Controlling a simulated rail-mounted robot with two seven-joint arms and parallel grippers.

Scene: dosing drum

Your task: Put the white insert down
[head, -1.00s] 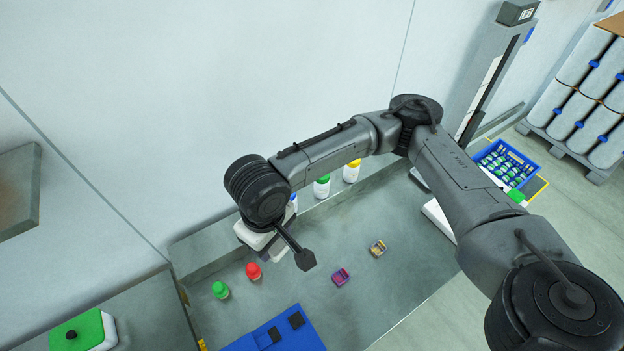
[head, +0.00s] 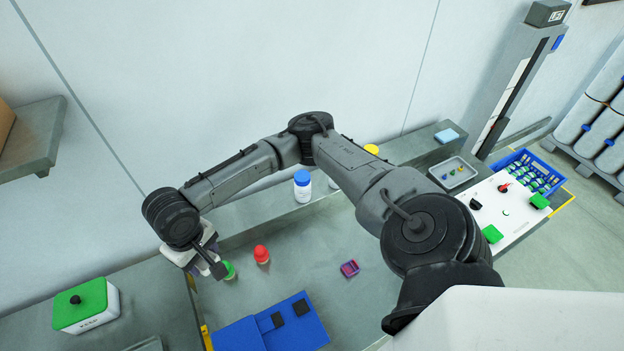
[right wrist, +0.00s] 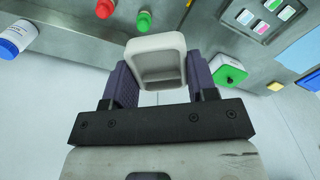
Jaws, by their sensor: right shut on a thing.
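The white insert (right wrist: 157,48), a hollow rounded-rectangular tub, shows in the right wrist view. My right gripper (right wrist: 157,85) is shut on it, with one dark finger on each side, and holds it raised. My left gripper is not in view.
A green-lidded white box (head: 86,305) sits on the left bench. A blue holder (head: 268,328) lies at the front.

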